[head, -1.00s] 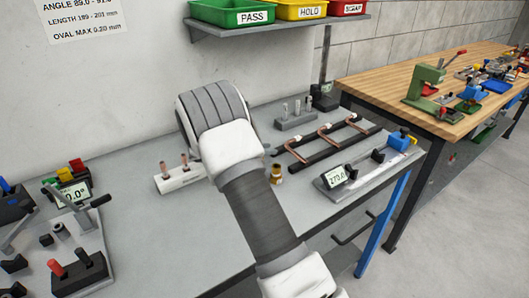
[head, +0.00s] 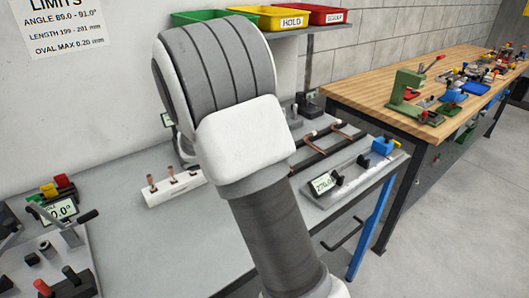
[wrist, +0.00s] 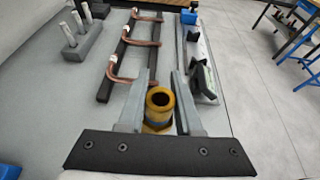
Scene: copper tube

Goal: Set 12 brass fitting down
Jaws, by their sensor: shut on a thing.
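The brass fitting (wrist: 160,100) is a short golden ring with an open bore, seen from above in the wrist view. My gripper (wrist: 161,78) is shut on it, with one grey finger at each side. The bore faces up toward the camera. Whether the fitting's underside touches the grey bench (wrist: 85,110) cannot be told. In the head view my arm hides both the gripper and the fitting.
A black rack (wrist: 102,92) with bent copper tubes lies left of the fitting. A gauge with a display (head: 324,184) is on the right. A pin block (wrist: 83,46) stands beyond. A white block (head: 174,190) holds copper stubs. Bare bench lies at front left (head: 175,240).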

